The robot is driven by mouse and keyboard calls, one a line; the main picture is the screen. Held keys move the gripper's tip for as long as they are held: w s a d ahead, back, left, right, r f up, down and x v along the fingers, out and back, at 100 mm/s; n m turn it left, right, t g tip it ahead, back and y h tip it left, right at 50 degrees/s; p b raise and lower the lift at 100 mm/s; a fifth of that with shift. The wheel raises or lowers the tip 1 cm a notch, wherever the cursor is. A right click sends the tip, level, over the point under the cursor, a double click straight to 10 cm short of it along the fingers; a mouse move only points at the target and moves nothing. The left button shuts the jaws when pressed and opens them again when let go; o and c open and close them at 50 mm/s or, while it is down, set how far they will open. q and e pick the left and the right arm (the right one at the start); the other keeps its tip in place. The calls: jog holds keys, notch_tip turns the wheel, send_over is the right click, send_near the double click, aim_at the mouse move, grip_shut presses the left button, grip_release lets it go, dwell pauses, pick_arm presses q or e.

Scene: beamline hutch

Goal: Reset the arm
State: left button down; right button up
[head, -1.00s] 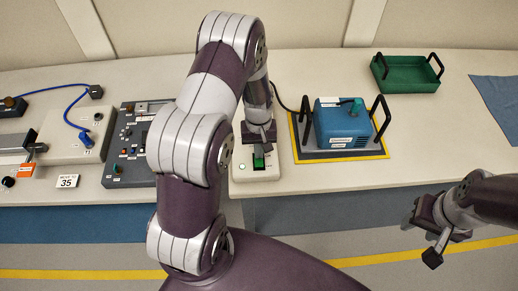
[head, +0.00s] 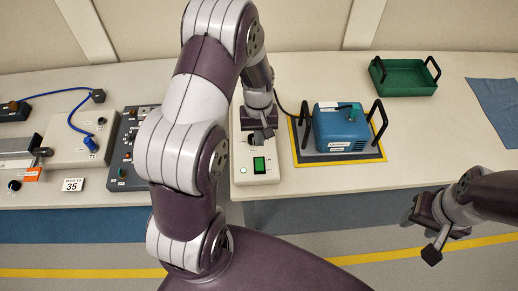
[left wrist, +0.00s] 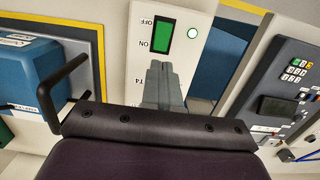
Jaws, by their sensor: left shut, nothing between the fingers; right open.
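My left gripper (head: 263,138) is shut and empty, above the pale switch box labelled T4 (head: 240,176). The left wrist view shows its closed fingers (left wrist: 165,75) just short of the green rocker switch (left wrist: 160,37), marked ON and OFF. The rocker also shows in the head view (head: 259,165), with a small lit round lamp (left wrist: 193,33) beside it. I cannot tell whether the fingertips touch the box. My right gripper (head: 420,228) is open and empty, in front of the bench at the right. My left arm hides part of the bench.
A blue device (head: 341,130) with black handles stands on a yellow-edged mat right of the box. A dark control panel (head: 124,178) lies to the left. A green tray (head: 408,80) and blue cloth (head: 500,105) lie at the right. The bench's right front is clear.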

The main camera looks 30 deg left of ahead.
pick_arm(q)
jog(key=r, duration=0.3)
jog(key=w+r, duration=0.1)
jog(key=r, duration=0.1)
jog(key=shift+a+r, duration=0.15)
jog(key=shift+a, duration=0.05)
